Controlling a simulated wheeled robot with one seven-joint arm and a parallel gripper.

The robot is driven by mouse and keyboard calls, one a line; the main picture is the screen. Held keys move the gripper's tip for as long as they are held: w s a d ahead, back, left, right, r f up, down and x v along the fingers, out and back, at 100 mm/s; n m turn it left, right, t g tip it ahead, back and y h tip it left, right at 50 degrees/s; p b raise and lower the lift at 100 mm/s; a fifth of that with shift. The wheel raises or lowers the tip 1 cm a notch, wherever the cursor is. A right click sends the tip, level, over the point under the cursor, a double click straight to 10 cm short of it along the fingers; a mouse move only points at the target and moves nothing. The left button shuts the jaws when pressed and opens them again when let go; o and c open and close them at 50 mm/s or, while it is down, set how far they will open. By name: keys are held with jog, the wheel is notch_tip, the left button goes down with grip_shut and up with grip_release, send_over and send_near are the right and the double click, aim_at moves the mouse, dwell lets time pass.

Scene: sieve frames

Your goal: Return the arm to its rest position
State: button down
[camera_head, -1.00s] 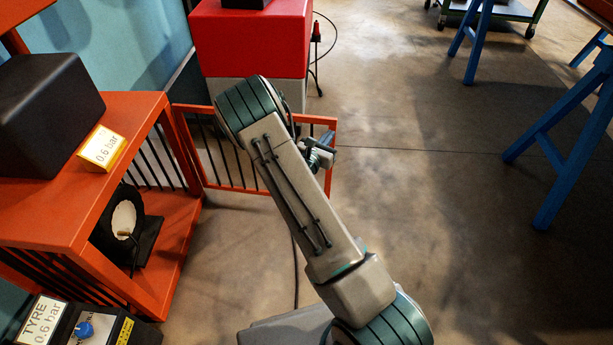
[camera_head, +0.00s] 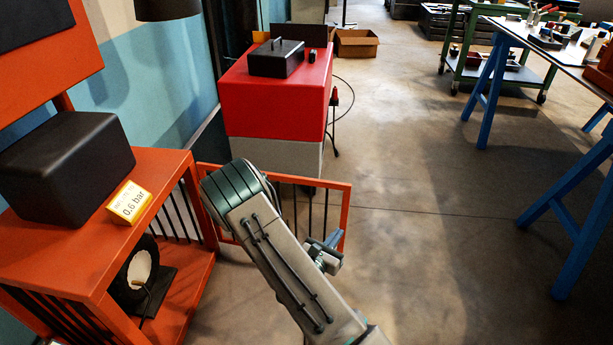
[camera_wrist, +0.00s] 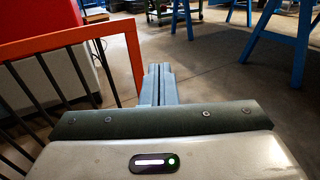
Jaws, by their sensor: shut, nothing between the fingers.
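My gripper (camera_wrist: 160,84) shows in the wrist view with its two grey fingers together and nothing between them. It points out over bare concrete floor. In the head view my arm reaches up from the bottom centre and bends at a green-banded joint. The gripper (camera_head: 333,240) shows partly there, small, to the right of that joint. It is in front of the right end of the orange barred gate (camera_head: 345,186); I cannot tell how close. The gate also shows at the left of the wrist view (camera_wrist: 70,42).
An orange cage (camera_head: 130,245) holding a wheel (camera_head: 137,272) stands at the left, with a black box (camera_head: 65,165) and a 0.6 bar sign (camera_head: 129,201) on top. A red cabinet (camera_head: 275,105) is behind the gate. Blue trestle legs (camera_head: 575,215) stand right. The middle floor is clear.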

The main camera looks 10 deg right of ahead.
jog(key=s+d+r+m+g+p, duration=0.2)
jog(key=s+r+m+g+p, duration=0.35)
jog(key=r, duration=0.45)
jog(key=s+d+r+m+g+p, duration=0.2)
jog(key=s+r+m+g+p, duration=0.3)
jog(key=r, duration=0.4)
jog(key=s+d+r+m+g+p, duration=0.2)
jog(key=s+r+m+g+p, duration=0.15)
jog(key=r+m, duration=0.5)
jog(key=s+a+r+m+t+y+p, duration=0.1)
jog(key=a+r+y+p, duration=0.3)
jog(key=r, duration=0.5)
jog(key=s+a+r+m+t+y+p, duration=0.1)
jog(key=s+a+r+m+y+p, duration=0.3)
jog(key=r+p, duration=0.3)
jog(key=s+a+r+m+t+y+p, duration=0.2)
jog(key=a+r+y+p, duration=0.3)
jog(key=r, duration=0.6)
jog(key=shift+s+a+m, duration=0.25)
jog(key=shift+s+m, duration=0.25)
jog(key=shift+s, duration=0.15)
